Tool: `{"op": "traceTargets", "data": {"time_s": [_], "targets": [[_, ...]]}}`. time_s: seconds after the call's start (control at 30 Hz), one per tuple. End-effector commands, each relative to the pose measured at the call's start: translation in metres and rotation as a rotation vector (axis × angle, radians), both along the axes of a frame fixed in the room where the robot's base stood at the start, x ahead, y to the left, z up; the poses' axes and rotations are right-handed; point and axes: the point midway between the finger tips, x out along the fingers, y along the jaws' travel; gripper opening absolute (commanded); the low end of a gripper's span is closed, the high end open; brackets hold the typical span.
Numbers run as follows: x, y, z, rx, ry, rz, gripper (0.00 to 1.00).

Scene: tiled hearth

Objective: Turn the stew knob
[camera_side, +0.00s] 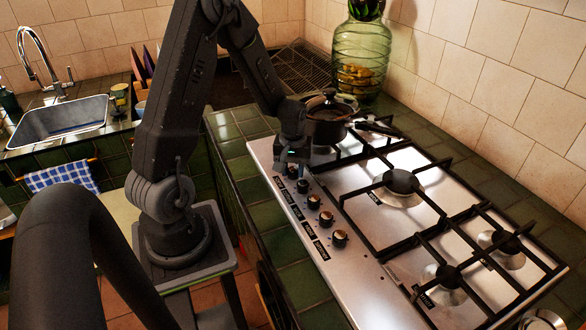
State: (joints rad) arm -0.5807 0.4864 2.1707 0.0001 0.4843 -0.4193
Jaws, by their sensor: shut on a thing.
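My gripper (292,163) is at the far end of the knob row on the steel cooktop (350,205). It points down and is shut on the far knob (292,173), which its fingers partly hide. The other knobs, such as the second (302,186) and the nearest (340,239), run toward the camera along the left edge. Each has a small dark label beside it, too small to read, so I cannot tell which one says stew. A lidded dark pot (327,122) stands on the far burner, just behind my gripper.
Black grates (400,183) cover the burners to the right. A green glass jar (361,62) stands by the tiled wall. A wire rack (300,68) lies at the back. Green tiled counter (265,190) borders the cooktop. A sink (60,117) is at the left.

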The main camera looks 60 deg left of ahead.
Motion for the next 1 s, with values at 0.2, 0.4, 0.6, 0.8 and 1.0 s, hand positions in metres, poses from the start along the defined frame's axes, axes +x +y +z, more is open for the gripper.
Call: {"op": "traceTargets", "data": {"time_s": [0.2,0.4,0.6,0.8,1.0], "targets": [[0.0,0.0,0.0,-0.001,0.001,-0.001,0.41],[0.0,0.0,0.0,-0.001,0.001,-0.002,0.6],[0.0,0.0,0.0,0.0,0.0,-0.002,0.61],[0.001,0.0,0.012,0.002,-0.002,-0.002,0.61],[0.001,0.001,0.052,0.004,-0.006,-0.002,0.61]]}}
